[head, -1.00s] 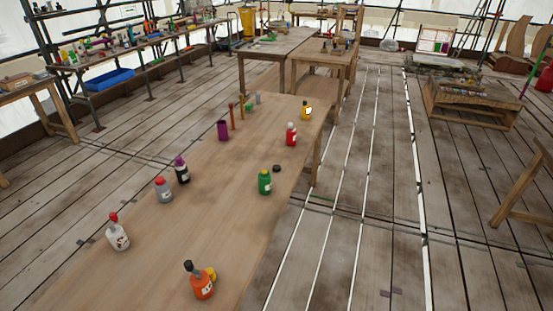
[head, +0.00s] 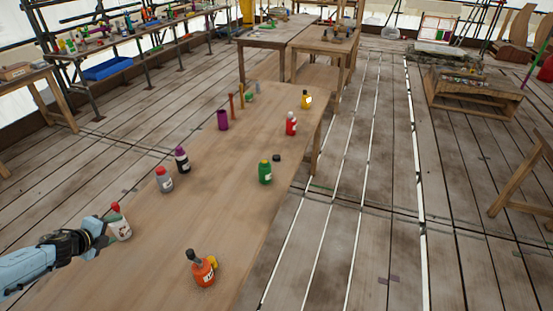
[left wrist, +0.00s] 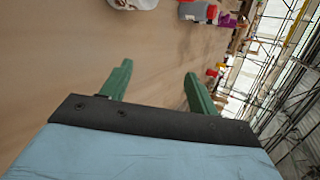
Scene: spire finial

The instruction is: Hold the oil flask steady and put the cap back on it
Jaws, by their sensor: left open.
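Several small bottles stand on the long wooden table (head: 150,265); none is clearly marked as the oil flask. A green bottle (head: 265,174) with a yellowish top has a loose dark cap (head: 277,157) lying beside it. An orange bottle (head: 204,273) with a dark top stands near the front, a small yellow piece (head: 212,262) against it. My left gripper (head: 108,233) is beside a white bottle (head: 120,230) with a red top, partly hiding it. In the left wrist view the green fingers (left wrist: 158,72) are apart and empty. My right gripper is not in view.
A grey bottle (head: 164,181) with a red top, a black bottle (head: 182,161), a purple cup (head: 223,120), a red bottle (head: 291,125) and a yellow bottle (head: 306,100) stand farther along the table. The middle of the table is clear.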

